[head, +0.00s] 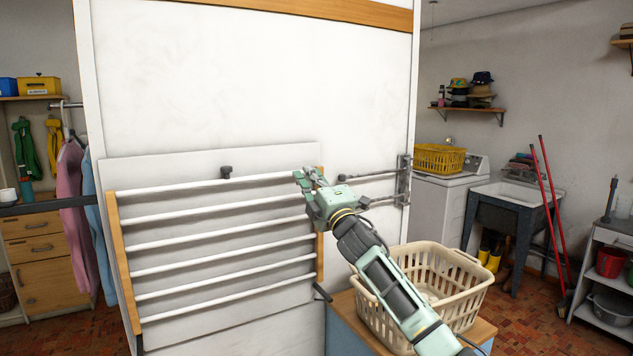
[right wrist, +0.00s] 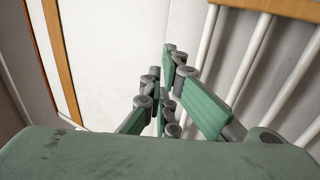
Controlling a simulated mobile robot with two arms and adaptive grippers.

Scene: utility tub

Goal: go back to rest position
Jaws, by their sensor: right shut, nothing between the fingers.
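My right gripper (head: 308,181) is in front of the upper right part of a wall drying rack (head: 121,262) with white rods and wooden side rails. Its fingers are closed with nothing between them. In the right wrist view the gripper (right wrist: 168,100) shows its green fingers together, with the rack's white rods (right wrist: 248,58) beside them on the right. Whether the fingers touch the top rod cannot be told. My right arm reaches up from the lower right. My left gripper is not in view.
A beige laundry basket (head: 462,288) stands on a low cabinet (head: 340,318), partly behind my right arm. A metal wall bracket (head: 403,180) is right of the rack. Behind are a white washer (head: 436,205), a utility tub (head: 505,196) and red poles (head: 553,200). Clothes (head: 76,205) hang at left.

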